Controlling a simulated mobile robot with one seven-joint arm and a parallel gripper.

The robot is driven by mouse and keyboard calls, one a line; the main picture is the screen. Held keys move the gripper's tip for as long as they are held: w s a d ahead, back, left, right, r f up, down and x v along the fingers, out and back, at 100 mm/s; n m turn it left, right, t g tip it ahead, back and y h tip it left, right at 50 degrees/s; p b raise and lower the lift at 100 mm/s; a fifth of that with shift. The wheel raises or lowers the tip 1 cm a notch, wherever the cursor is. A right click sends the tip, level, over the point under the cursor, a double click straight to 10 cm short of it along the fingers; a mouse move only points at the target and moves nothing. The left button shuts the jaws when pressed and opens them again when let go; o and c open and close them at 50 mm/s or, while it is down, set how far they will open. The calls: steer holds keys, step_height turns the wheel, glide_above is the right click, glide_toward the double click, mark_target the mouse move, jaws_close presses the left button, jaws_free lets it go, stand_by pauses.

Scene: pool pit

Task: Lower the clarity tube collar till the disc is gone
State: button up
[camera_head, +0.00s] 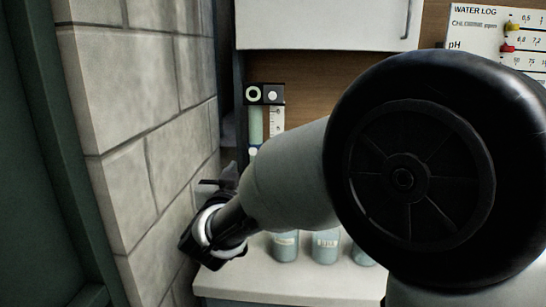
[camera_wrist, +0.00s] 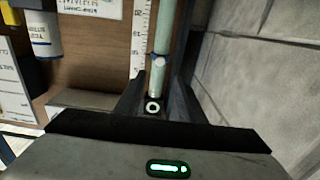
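The clarity tube (camera_head: 256,125) is a pale green upright tube at the back panel in the head view, its lower part hidden by my arm. Its dark top piece (camera_head: 253,94) bears a white ring mark. The wrist view looks inverted; there the tube (camera_wrist: 164,30) runs down to the ring mark (camera_wrist: 153,105). A small pale piece on the tube (camera_wrist: 159,62), probably the collar, lies just beyond my fingertips. My gripper (camera_wrist: 160,88) is open, with one finger on each side of the tube's line. No contact is visible. I cannot make out the disc inside.
A white ruler scale (camera_head: 277,122) stands beside the tube. A block wall (camera_head: 150,120) is close on the left. Several bottles (camera_head: 325,247) stand on the pale counter (camera_head: 290,285). A white cabinet (camera_head: 330,25) hangs above, and a water log board (camera_head: 480,30) is at right.

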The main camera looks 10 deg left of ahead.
mark_target(252, 152)
steer(key=w, duration=0.7)
steer(key=w+b, duration=0.1)
steer(key=w, duration=0.3)
steer(key=shift+w+a, duration=0.35)
steer(key=shift+c, duration=0.4)
jaws_close()
